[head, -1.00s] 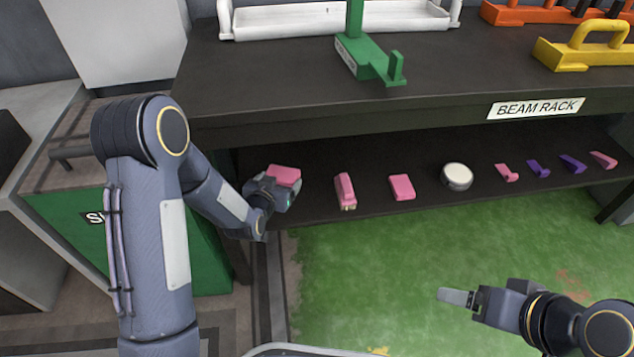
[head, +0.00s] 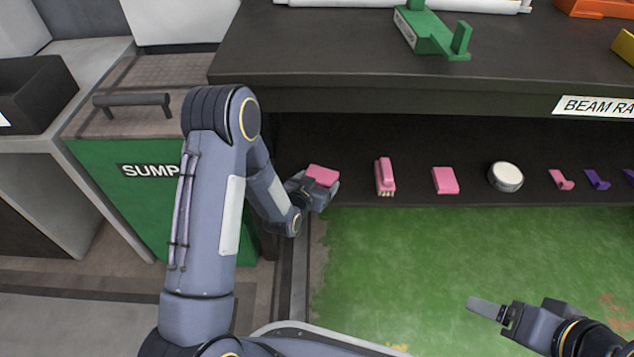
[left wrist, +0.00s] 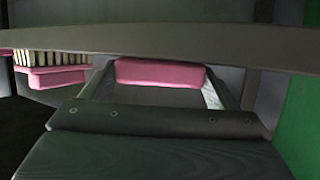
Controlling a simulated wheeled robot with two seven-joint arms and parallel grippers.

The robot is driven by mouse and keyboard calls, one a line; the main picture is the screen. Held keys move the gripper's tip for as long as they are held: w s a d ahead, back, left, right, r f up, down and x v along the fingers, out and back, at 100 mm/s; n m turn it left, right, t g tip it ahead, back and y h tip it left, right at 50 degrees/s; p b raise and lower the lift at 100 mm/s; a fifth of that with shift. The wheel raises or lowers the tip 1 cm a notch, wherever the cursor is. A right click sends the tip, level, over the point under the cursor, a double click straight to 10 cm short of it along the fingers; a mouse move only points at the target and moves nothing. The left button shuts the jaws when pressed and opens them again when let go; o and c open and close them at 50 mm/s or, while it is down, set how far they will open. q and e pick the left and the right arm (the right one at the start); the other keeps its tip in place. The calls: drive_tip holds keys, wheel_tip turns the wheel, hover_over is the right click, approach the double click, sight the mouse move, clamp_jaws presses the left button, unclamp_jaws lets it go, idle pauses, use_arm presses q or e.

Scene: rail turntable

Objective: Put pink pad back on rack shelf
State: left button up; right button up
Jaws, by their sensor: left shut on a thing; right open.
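The pink pad (head: 321,175) is a small flat block held in my left gripper (head: 316,188) at the left end of the lower rack shelf (head: 420,205). The pad also shows between the fingers in the left wrist view (left wrist: 160,73). I cannot tell whether it touches the shelf. A second, similar pink block (head: 445,180) lies on the shelf further right. My right gripper (head: 487,308) is open and empty over the green floor, well in front of the shelf; its fingers overlap in this view.
A green SUMP box (head: 125,200) stands left of the rack.

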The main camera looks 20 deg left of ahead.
use_arm(q)
drive_tip(key=o, duration=0.9)
drive_tip(key=shift+f, duration=0.15)
drive_tip(key=shift+r, duration=0.2)
drive_tip(key=p+v, duration=0.4)
drive_tip(key=v, duration=0.8)
drive_tip(key=shift+s+f, duration=0.15)
drive_tip(key=shift+s, duration=0.05)
